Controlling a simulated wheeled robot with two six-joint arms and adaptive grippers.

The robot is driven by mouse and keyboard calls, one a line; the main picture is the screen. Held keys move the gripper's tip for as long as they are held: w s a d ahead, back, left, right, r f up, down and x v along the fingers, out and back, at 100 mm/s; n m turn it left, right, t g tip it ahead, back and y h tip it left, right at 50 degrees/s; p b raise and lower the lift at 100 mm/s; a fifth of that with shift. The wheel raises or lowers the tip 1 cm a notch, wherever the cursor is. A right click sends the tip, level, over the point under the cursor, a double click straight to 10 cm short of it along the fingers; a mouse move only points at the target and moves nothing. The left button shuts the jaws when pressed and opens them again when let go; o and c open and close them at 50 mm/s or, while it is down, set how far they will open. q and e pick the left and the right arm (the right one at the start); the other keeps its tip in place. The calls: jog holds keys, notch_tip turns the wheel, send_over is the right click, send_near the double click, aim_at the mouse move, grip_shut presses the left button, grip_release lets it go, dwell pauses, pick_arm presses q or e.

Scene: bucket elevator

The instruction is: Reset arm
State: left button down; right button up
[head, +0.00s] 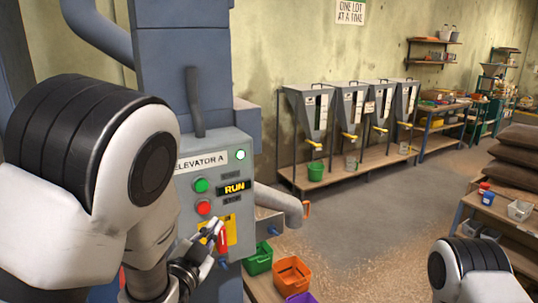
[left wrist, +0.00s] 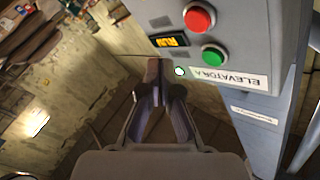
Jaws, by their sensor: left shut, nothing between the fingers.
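My left gripper (head: 213,232) is shut and empty in front of the lower part of the grey control panel (head: 243,150) labelled "ELEVATOR A". It also shows in the left wrist view (left wrist: 158,68), with its fingertips together near the panel's edge. The panel has a green button (head: 201,185), a red button (head: 204,207), a lit display (head: 234,188) reading "RUN" and a lit white-green lamp (head: 240,155). A red switch handle (head: 222,241) on a yellow plate sits right beside the gripper; I cannot tell whether they touch. My right arm shows only at the lower right, its gripper out of view.
A spout (head: 280,204) leaves the elevator on the right. Green (head: 258,260) and orange (head: 291,275) bins stand below it. Several hoppers (head: 311,112) stand on a bench at the back. Sacks (head: 519,150) lie at the right. The middle floor is open.

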pick_arm(q)
jog(key=s+a+f+n+g+y+b, duration=0.1)
jog(key=s+a+f+g, duration=0.15)
jog(key=f, duration=0.75)
jog(key=s+a+f+n+g+y, duration=0.1)
jog(key=s+a+f+n+g, duration=0.15)
jog(key=f, duration=0.75)
jog(key=s+a+f+g+y+b, duration=0.1)
jog(key=s+f+g, duration=0.2)
jog(key=f, duration=0.7)
jog(key=s+a+f+n+g, duration=0.1)
jog(key=s+f+n+g, duration=0.2)
jog(key=s, duration=0.9)
jog(key=s+a+f+n+g, duration=0.2)
jog(key=s+f+g, duration=0.5)
jog(key=s+f, duration=0.4)
jog(key=shift+s+f+n+b, duration=0.15)
jog(key=shift+s+n+b, duration=0.25)
jog(key=shift+s, duration=0.25)
jog(key=shift+w+a, duration=0.1)
